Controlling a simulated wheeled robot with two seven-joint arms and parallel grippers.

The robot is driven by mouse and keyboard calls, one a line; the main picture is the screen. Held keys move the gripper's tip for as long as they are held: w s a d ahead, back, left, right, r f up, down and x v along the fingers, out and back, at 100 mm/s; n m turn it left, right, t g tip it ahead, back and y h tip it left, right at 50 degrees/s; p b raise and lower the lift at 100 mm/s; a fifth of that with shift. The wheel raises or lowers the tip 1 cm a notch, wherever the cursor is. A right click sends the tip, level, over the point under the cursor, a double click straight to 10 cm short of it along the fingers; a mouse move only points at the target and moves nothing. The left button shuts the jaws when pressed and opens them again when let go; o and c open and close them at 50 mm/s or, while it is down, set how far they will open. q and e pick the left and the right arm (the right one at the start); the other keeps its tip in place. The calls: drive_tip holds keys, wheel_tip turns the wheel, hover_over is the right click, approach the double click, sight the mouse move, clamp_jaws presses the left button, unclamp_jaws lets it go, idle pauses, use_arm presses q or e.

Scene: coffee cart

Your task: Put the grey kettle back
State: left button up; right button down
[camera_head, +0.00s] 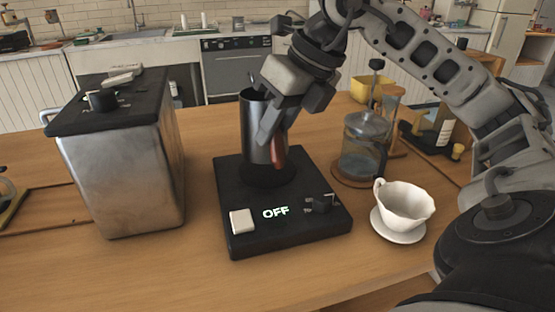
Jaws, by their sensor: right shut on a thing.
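The grey kettle (252,128), a dark metal cylinder, is upright over the dark round spot of the black hot plate (235,188). I cannot tell whether its base touches the plate. My right gripper (273,138) comes down from the upper right and is shut on the kettle at its right side. A reddish-brown part (279,155) shows at the fingers, probably the handle, mostly hidden by the gripper. The hot plate's display reads "OFF". My left gripper is not in view.
A large metal box (135,170) with a black lid stands at the left. A glass press (362,150) stands right of the plate. A white cup (405,203) sits on a saucer (398,238) at the right. The front left wooden tabletop is clear.

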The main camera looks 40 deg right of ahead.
drive_tip(key=shift+w+d+f, duration=0.1)
drive_tip(key=shift+d+f, duration=0.1)
drive_tip(key=shift+f, duration=0.05)
drive_tip(key=f+b, duration=0.1)
drive_tip(key=f, duration=0.1)
drive_tip(key=f+b, duration=0.1)
drive_tip(key=shift+w+d+f+b, duration=0.15)
drive_tip(key=shift+d+f+b, duration=0.05)
drive_tip(key=shift+d+b, duration=0.1)
drive_tip(key=shift+f, duration=0.2)
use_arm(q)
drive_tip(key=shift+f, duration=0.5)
use_arm(e)
drive_tip(key=c, duration=1.3)
unclamp_jaws()
drive_tip(key=shift+a, duration=0.1)
